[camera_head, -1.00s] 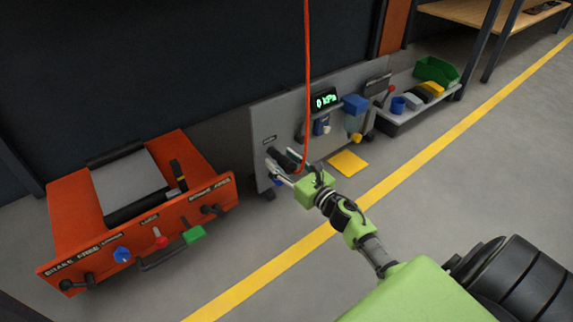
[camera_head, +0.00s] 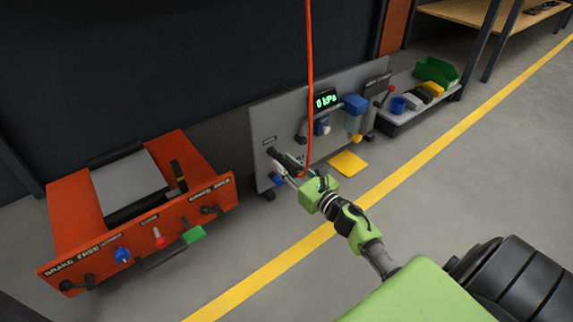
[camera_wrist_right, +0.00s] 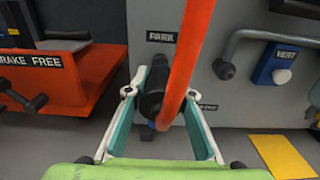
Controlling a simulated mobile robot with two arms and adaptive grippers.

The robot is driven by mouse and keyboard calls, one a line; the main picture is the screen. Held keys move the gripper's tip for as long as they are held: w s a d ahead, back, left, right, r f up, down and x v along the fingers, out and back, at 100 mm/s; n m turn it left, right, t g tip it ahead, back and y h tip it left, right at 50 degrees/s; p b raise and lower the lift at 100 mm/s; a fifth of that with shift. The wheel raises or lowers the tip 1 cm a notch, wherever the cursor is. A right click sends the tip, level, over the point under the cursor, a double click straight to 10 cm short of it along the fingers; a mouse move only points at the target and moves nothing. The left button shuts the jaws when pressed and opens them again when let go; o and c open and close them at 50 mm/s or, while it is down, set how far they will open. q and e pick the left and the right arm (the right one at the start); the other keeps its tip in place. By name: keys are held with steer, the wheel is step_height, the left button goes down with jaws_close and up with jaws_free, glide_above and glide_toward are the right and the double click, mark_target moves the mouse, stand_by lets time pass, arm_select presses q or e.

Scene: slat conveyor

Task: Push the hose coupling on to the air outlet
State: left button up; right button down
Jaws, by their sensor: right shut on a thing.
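My right gripper (camera_head: 283,170) is shut on the black hose coupling (camera_wrist_right: 152,90), in front of the left end of the grey panel (camera_head: 262,118). In the wrist view the coupling sits between the two fingers, with the orange hose (camera_wrist_right: 188,60) bending up from it. My left gripper is out of view.
An orange brake unit (camera_head: 215,187) stands left of the panel. The panel carries a kPa display (camera_head: 325,102), a handle (camera_wrist_right: 235,45) and a blue VENT button (camera_wrist_right: 278,64). A yellow plate (camera_head: 348,163) lies on the floor. A low shelf with bins (camera_head: 436,70) stands right.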

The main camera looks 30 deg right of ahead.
mark_target(298, 175)
steer(key=shift+s+d, duration=0.15)
steer(key=shift+s, duration=2)
